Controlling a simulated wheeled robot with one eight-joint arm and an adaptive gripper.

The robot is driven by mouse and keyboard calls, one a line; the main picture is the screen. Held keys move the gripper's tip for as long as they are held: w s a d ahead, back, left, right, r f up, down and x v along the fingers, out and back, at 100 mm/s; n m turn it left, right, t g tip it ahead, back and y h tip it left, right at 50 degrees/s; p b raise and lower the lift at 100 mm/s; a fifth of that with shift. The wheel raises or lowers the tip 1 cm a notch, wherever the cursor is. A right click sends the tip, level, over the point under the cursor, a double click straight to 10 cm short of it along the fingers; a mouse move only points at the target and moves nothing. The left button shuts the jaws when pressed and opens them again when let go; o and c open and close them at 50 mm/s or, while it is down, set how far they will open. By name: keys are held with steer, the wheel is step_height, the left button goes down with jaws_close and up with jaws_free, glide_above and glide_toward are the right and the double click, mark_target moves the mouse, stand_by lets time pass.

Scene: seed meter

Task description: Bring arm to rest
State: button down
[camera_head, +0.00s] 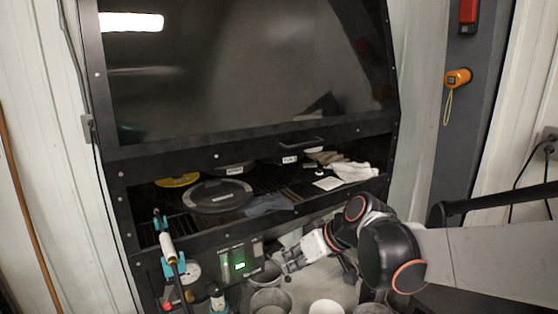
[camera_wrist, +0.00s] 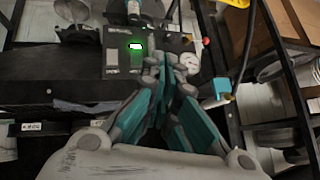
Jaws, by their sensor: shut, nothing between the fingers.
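My gripper (camera_head: 284,264) is in front of the machine's lower edge in the head view, beside the control box with a lit green display (camera_head: 239,265). In the wrist view my gripper (camera_wrist: 172,66) has its teal-padded fingers drawn together at the tips, with nothing held between them. The control box also shows beyond the fingertips in the wrist view (camera_wrist: 118,58). My arm comes in from the right of the head view, bent at the elbow. Whether the fingertips touch anything cannot be told.
A dark cabinet holds a grated shelf with a black disc (camera_head: 217,195), a yellow disc (camera_head: 177,180) and a white cloth (camera_head: 352,171). Several cups, one a grey cup (camera_head: 270,300), stand below my gripper. A pressure gauge (camera_head: 190,272) is at lower left.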

steer(key=s+d+m+t+h, duration=0.2)
steer(key=s+d+m+h, duration=0.4)
steer(key=s+d, duration=1.1)
steer(key=s, duration=0.2)
steer(key=shift+s+d+r+m+h, duration=0.15)
steer(key=shift+s+r+m+h, duration=0.15)
steer(key=shift+s+h, duration=0.1)
steer(key=shift+w, duration=0.1)
stand_by(0.8)
